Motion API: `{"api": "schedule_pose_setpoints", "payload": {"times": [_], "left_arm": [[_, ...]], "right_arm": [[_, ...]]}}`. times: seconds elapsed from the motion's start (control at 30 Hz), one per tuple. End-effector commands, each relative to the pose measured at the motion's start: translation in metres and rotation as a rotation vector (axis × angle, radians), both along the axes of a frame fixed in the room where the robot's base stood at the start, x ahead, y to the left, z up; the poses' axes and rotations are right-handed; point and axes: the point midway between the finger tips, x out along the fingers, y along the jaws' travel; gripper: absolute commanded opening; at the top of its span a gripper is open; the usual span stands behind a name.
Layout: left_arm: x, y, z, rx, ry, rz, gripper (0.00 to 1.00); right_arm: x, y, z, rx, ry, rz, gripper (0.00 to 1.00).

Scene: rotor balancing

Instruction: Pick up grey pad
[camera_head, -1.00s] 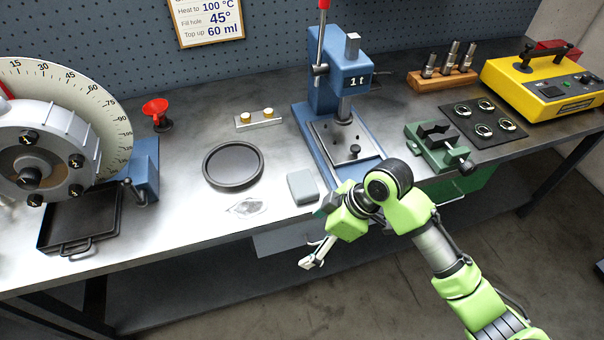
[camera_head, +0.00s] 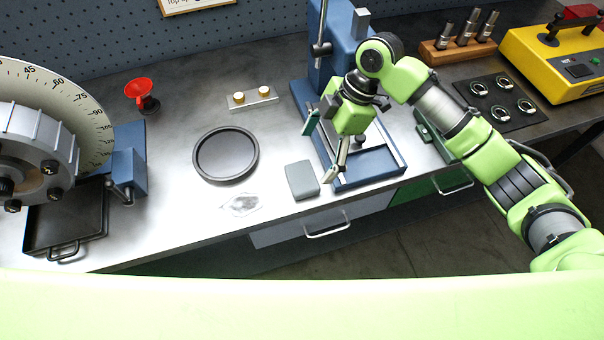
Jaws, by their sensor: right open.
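The grey pad (camera_head: 302,179) is a small rounded block lying flat near the front edge of the steel bench (camera_head: 190,212). Nothing covers it. My right gripper (camera_head: 322,149) is open and empty, above and to the right of the pad in the picture, in front of the blue press. Its two fingers are spread wide and do not touch the pad. My left gripper does not show.
The blue press (camera_head: 301,92) stands behind my right gripper. A round black dish (camera_head: 226,155) and a clear crumpled piece (camera_head: 241,204) lie left of the pad. A black tray (camera_head: 42,226) sits at the far left. A drawer handle (camera_head: 327,231) is below the bench edge.

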Motion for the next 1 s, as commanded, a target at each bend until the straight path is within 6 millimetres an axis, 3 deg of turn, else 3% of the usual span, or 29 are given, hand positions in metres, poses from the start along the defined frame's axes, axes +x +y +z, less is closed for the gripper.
{"api": "schedule_pose_setpoints", "payload": {"times": [0.17,0.37,0.5,0.7,0.93,1.0], "left_arm": [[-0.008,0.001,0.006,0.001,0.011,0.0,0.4],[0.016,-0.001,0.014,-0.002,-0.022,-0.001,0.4],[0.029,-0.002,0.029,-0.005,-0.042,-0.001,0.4],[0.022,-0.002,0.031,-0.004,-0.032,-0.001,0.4],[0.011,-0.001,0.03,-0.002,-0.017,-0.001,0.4],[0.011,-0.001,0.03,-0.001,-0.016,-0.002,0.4]], "right_arm": [[-0.003,0.01,-0.022,0.001,0.001,0.0,0.85],[-0.006,0.014,-0.034,-0.001,0.002,-0.001,0.85],[-0.012,0.022,-0.053,-0.001,0.004,0.0,0.85],[-0.013,0.029,-0.075,-0.001,0.0,-0.001,0.85],[-0.013,0.029,-0.077,-0.001,-0.001,0.0,0.85],[-0.013,0.029,-0.077,-0.001,-0.001,0.0,0.7]]}}
